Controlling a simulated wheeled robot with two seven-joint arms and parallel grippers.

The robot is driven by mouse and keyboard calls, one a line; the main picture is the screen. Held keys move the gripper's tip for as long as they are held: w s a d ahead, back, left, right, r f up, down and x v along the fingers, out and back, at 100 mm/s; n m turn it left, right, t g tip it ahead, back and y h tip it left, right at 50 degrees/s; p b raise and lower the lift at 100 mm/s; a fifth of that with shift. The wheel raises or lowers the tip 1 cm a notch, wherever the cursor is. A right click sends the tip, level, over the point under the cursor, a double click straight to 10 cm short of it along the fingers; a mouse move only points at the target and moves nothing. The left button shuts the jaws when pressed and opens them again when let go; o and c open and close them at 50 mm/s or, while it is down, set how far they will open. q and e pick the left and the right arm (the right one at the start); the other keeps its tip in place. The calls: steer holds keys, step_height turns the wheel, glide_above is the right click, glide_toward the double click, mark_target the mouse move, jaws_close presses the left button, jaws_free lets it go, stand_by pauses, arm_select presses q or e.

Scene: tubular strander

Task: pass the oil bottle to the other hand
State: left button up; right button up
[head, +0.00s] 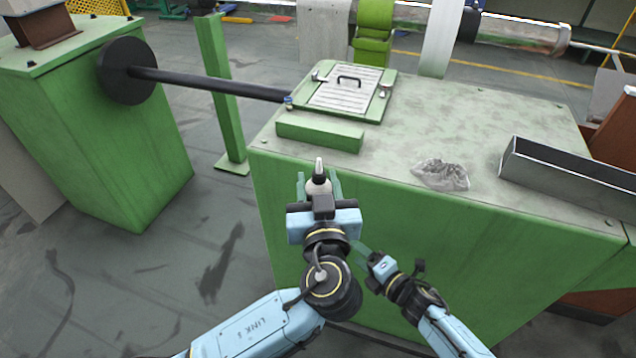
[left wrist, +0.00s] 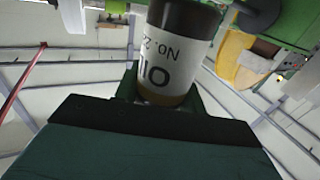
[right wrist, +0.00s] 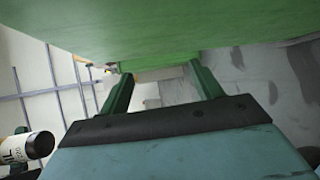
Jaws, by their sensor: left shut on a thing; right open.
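The oil bottle (head: 318,184) is upright in the head view, with a pale pointed nozzle on top. My left gripper (head: 319,190) is shut on it, in front of the green cabinet. The left wrist view shows the bottle (left wrist: 172,62) between the fingers, its white "OIL" label upside down and one end dark. My right gripper (head: 362,252) is lower and to the right of the left one, open and empty. In the right wrist view its fingers (right wrist: 163,88) stand apart, and the bottle (right wrist: 30,148) shows at the left edge, outside them.
The green cabinet (head: 430,240) stands close in front of both grippers. On its top are a hatch with a handle (head: 347,90), a crumpled clear bag (head: 441,174) and a grey metal trough (head: 570,165). A black shaft (head: 215,83) runs to a green housing at left.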

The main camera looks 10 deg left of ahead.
steer(key=s+d+f+m+g+h, duration=0.1)
steer(key=s+d+f+m+h, duration=0.3)
steer(key=s+d+f+m, duration=0.4)
steer(key=s+d+f+m+g+h, duration=0.2)
steer(key=s+d+f+m+h, duration=0.2)
steer(key=s+f+m, duration=0.45)
steer(key=s+d+f+m+g+h, duration=0.1)
steer(key=s+d+f+m+g, duration=0.1)
steer(key=s, duration=0.8)
steer(key=s+d+f+m+g, duration=0.2)
steer(key=s+d+f+m, duration=0.1)
steer(key=s, duration=0.7)
steer(key=s+d+f+m+g+h, duration=0.1)
steer(key=s+d+f+m+g, duration=0.1)
steer(key=s+f, duration=0.4)
steer(key=s+m+g, duration=0.1)
steer(key=s+m, duration=0.1)
steer(key=s, duration=0.2)
steer(key=shift+d+f+m+h, duration=0.2)
steer(key=shift+f+m+h, duration=0.1)
steer(key=shift+f+m, duration=0.05)
